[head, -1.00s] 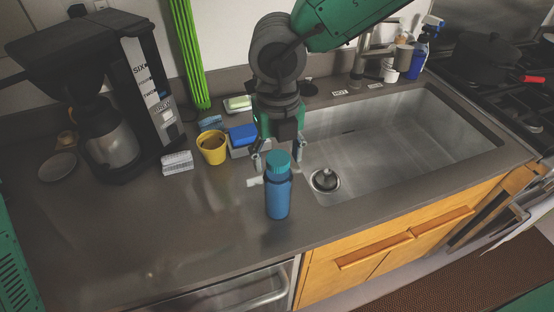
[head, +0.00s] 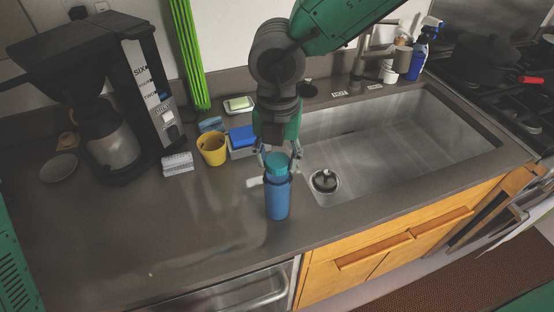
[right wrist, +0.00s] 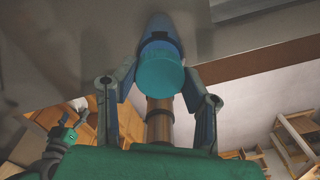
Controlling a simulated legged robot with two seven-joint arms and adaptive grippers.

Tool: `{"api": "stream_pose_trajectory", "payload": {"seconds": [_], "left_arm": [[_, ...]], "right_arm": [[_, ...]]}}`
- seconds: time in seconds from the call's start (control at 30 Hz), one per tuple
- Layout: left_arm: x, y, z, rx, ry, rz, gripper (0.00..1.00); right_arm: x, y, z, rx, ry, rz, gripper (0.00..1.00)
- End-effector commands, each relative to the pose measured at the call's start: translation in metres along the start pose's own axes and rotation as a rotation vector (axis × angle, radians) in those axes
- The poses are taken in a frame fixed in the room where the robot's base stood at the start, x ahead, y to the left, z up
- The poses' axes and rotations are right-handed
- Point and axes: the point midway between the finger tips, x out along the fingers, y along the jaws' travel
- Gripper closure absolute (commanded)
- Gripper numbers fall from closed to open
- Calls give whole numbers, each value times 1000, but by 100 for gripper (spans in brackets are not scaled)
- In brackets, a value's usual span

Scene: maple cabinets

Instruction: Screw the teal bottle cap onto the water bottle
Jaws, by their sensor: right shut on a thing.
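The blue water bottle (head: 278,200) stands upright on the grey counter, left of the sink. The teal cap (head: 276,162) is at the top of the bottle; I cannot tell how firmly it is seated. My right gripper (head: 279,158) comes from behind and is shut on the cap, one finger on each side. In the right wrist view, the cap (right wrist: 161,77) lies between the two fingers, with the bottle (right wrist: 158,28) beyond it. The finger contact is partly hidden in the head view.
The sink (head: 400,135) is to the right, its drain (head: 325,181) near the bottle. A yellow cup (head: 212,150), a blue sponge (head: 243,134) and a coffee maker (head: 105,100) stand to the left. The front-left counter is clear.

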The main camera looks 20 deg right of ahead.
Motion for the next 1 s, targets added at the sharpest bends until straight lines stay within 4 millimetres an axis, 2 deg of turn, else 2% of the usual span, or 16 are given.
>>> {"api": "stream_pose_trajectory", "payload": {"seconds": [0.2, 0.53, 1.0], "left_arm": [[0, 0, 0, 0, 0, 0, 28], [4, 0, 0, 0, 0, 0, 28], [5, 0, 0, 0, 0, 0, 28]], "right_arm": [[1, 0, 0, 37, 0, -1, 91], [4, -1, 0, 487, 0, -2, 91], [4, -1, 0, 575, 0, -3, 91]]}}
